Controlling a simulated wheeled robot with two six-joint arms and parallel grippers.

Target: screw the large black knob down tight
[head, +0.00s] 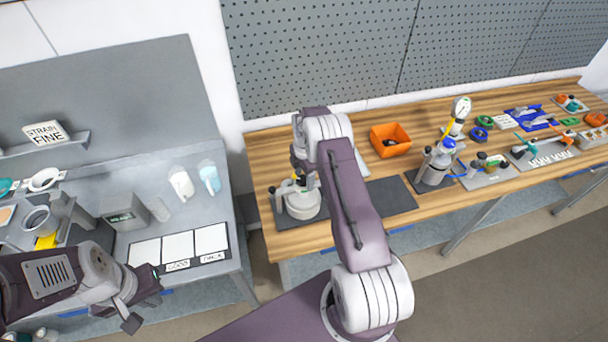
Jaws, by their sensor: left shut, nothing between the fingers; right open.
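A pale round drum part (303,206) stands on a dark mat (287,222) at the left end of the wooden bench. I cannot make out the large black knob; my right arm and gripper cover the area above the drum. My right gripper (302,178) is open and points down close over the top of the drum part. Whether its fingers touch anything is too small to tell. My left gripper (143,300) is shut and empty, low at the front edge of the grey table, far from the drum.
An orange bin (391,140) stands behind my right arm. A perforated board (320,50) rises behind the bench.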

